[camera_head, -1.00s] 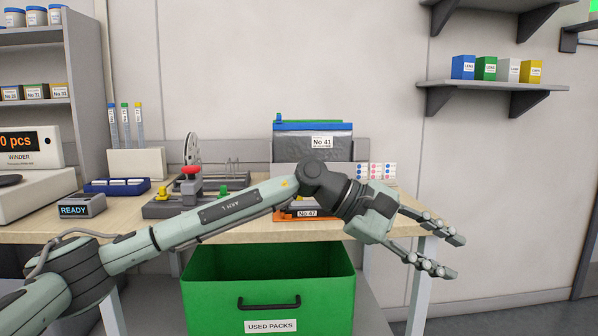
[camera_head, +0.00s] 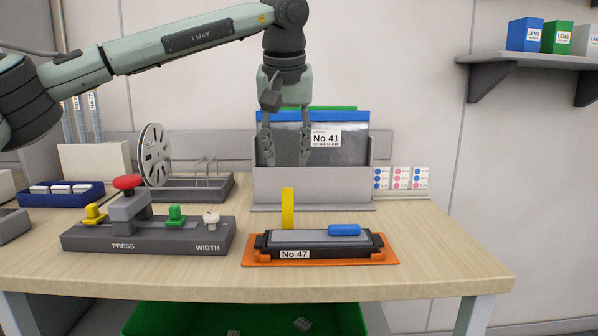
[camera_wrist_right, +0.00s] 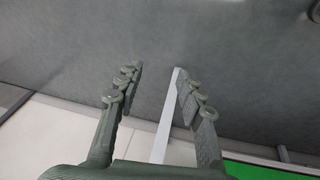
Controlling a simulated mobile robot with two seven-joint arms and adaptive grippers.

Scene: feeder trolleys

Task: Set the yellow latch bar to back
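The yellow latch bar (camera_head: 288,208) stands upright at the back left of a dark feeder unit marked No 47 (camera_head: 295,254). The unit has a grey top and rests on an orange base (camera_head: 390,258). A blue piece (camera_head: 344,230) lies on its top right. My left gripper (camera_head: 287,160) points down above the bar, open and empty, its two fingers apart in front of the No 41 pack. It does not touch the bar. My right gripper (camera_wrist_right: 155,90) shows only in the right wrist view, open with nothing between its fingers.
The No 41 pack (camera_head: 352,138) stands in a grey holder (camera_head: 312,190) behind. A grey press block (camera_head: 150,238) with coloured knobs is to the left, with a reel (camera_head: 155,157) behind it. A green bin (camera_head: 165,320) sits below. The table's right front is clear.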

